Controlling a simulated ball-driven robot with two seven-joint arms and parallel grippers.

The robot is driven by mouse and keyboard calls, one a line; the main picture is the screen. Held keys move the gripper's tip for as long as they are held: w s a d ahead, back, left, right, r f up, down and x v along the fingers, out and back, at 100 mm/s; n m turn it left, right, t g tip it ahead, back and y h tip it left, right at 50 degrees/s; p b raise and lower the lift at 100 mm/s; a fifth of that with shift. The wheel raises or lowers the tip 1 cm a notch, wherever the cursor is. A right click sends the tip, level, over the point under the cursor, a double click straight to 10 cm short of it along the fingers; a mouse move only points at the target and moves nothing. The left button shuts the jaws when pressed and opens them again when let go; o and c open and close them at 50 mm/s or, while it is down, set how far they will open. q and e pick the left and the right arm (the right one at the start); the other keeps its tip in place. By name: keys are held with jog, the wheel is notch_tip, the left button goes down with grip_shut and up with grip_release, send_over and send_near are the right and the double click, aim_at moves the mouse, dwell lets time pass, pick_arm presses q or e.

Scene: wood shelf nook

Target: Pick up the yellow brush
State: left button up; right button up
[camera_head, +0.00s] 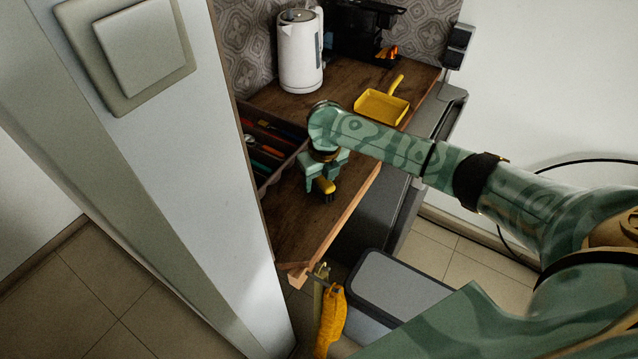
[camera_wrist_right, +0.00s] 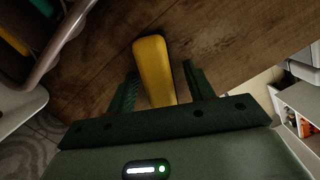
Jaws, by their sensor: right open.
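The yellow brush (camera_head: 325,186) lies on the wooden counter below my right gripper (camera_head: 324,166). Its dark bristle end shows toward the counter's front edge, and the gripper covers part of it in the head view. In the right wrist view, the yellow handle (camera_wrist_right: 153,68) extends up between the two dark fingers of my right gripper (camera_wrist_right: 158,78). The fingers are open, one on each side of the handle, with gaps visible. My left gripper is not in view.
A dark tray (camera_head: 268,146) with colored utensils stands left of the gripper. A yellow dustpan (camera_head: 382,106) and white kettle (camera_head: 300,52) stand farther back on the counter (camera_head: 312,222). A white wall (camera_head: 215,190) rises close at left. A grey-lidded bin (camera_head: 400,285) stands below the counter.

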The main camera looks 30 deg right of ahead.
jog(key=c, duration=1.1)
jog(key=shift+r, duration=0.55)
notch_tip(320, 180, up, 3)
jog(key=shift+f+p, duration=0.15)
jog(key=shift+p, duration=0.65)
jog(key=s+d+r+p, duration=0.1)
jog(key=d+r, duration=0.2)
jog(key=d, duration=0.1)
jog(key=s+d+r, duration=0.2)
jog(key=d+r, duration=0.1)
jog(key=d, duration=0.1)
jog(key=s+d+r+p, duration=0.1)
jog(key=d+r, duration=0.2)
jog(key=d, duration=0.2)
jog(key=shift+s+r+p, duration=0.15)
jog(key=shift+s+p, duration=0.2)
jog(key=shift+s, duration=0.05)
